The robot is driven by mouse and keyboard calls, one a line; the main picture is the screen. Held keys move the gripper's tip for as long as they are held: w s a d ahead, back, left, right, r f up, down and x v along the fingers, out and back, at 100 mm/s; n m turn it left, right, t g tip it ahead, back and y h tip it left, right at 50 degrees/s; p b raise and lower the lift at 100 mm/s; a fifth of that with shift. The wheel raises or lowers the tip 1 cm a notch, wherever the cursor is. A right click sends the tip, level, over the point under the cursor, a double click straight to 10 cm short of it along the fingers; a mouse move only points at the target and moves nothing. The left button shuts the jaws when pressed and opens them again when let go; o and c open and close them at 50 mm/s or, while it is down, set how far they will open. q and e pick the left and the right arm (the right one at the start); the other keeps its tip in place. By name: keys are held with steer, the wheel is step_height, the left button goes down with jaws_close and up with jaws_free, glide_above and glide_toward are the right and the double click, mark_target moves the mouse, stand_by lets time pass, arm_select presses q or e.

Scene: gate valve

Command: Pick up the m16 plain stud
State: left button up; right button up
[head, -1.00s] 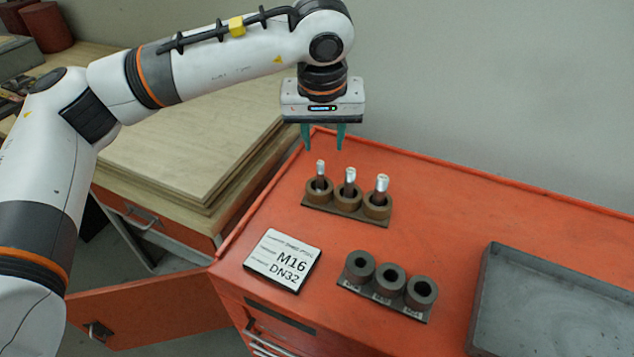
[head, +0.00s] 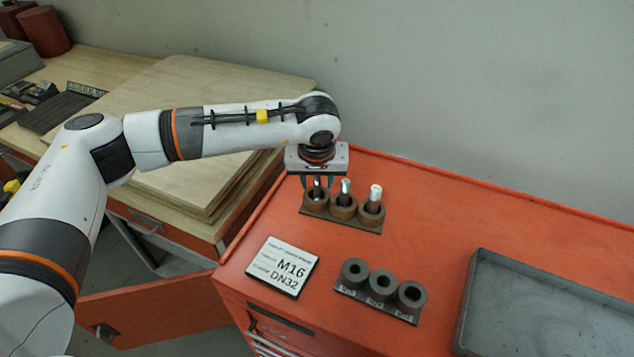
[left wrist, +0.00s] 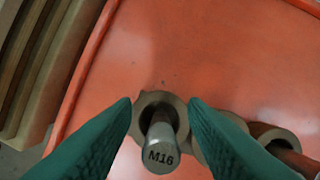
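The m16 plain stud (head: 317,189) stands in the leftmost brown holder cup of a row. Its end face, marked M16, shows in the left wrist view (left wrist: 160,157). My left gripper (head: 317,184) points down over this cup. Its green fingers (left wrist: 160,112) are open, one on each side of the stud, with gaps showing on both sides. Two more studs, the middle one (head: 345,188) and the right one (head: 375,194), stand in the neighbouring cups of the holder (head: 369,226). My right gripper is not in view.
A sign reading M16 DN32 (head: 268,268) lies in front on the orange cabinet top (head: 460,215). A row of grey cups (head: 381,286) stands right of it, with dark openings. A grey tray (head: 550,310) is at the right. Wooden boards (head: 190,110) lie at the left.

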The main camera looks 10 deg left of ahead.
arm_select(q)
jaws_close()
stand_by(0.3)
